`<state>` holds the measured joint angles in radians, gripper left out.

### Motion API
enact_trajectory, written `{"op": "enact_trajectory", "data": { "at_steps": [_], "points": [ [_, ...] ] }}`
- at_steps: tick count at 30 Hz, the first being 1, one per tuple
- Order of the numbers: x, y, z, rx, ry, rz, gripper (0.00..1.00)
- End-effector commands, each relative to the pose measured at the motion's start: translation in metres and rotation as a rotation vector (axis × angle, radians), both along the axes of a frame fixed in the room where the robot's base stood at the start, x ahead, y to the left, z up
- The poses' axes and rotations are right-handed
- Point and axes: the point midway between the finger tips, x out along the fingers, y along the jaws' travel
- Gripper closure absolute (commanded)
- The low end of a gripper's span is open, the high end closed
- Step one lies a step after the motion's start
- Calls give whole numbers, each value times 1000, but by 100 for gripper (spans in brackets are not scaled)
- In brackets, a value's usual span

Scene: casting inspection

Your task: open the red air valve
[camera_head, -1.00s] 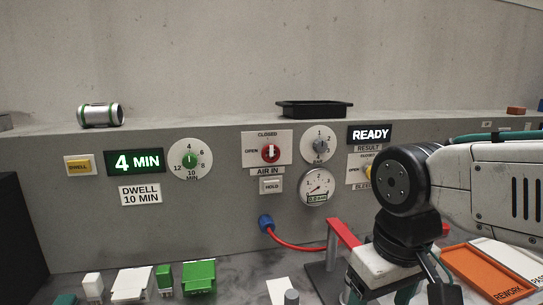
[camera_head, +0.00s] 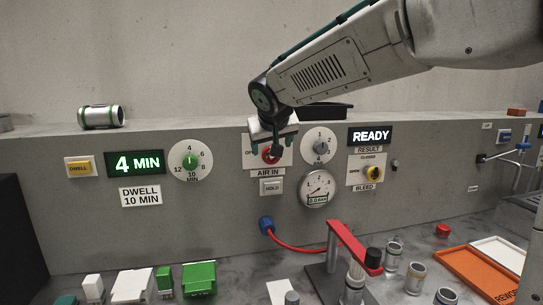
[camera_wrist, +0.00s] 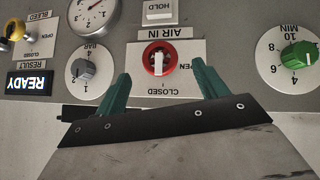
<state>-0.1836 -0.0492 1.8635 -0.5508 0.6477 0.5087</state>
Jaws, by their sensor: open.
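The red air valve (camera_head: 271,155) is a round red knob with a white handle on a white plate on the grey panel, above the AIR IN label. In the wrist view, which shows the panel upside down, the valve (camera_wrist: 159,60) lies between and beyond my two green fingertips, with its handle pointing along the CLOSED–AIR IN line. My gripper (camera_head: 270,143) is in front of the valve plate and partly covers the CLOSED label and the knob in the head view. In the wrist view my gripper (camera_wrist: 160,82) is open and empty; contact with the knob is not visible.
The grey BAR knob (camera_head: 319,146) and gauge (camera_head: 317,188) sit right of the valve. The HOLD button (camera_head: 271,186) is below. A black tray (camera_head: 335,111) rests on the ledge behind my arm. A red clamp arm (camera_head: 354,246) and metal cylinders stand on the bench.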

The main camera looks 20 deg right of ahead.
Motion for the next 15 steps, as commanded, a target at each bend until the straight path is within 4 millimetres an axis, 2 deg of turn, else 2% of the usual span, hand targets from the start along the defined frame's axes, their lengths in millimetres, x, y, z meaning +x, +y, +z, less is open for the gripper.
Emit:
{"op": "enact_trajectory", "data": {
  "at_steps": [9, 15],
  "points": [
    [33, -10, -35, -2, 5, -1, 28],
    [41, -12, -42, 0, 3, 0, 28]
  ]
}}
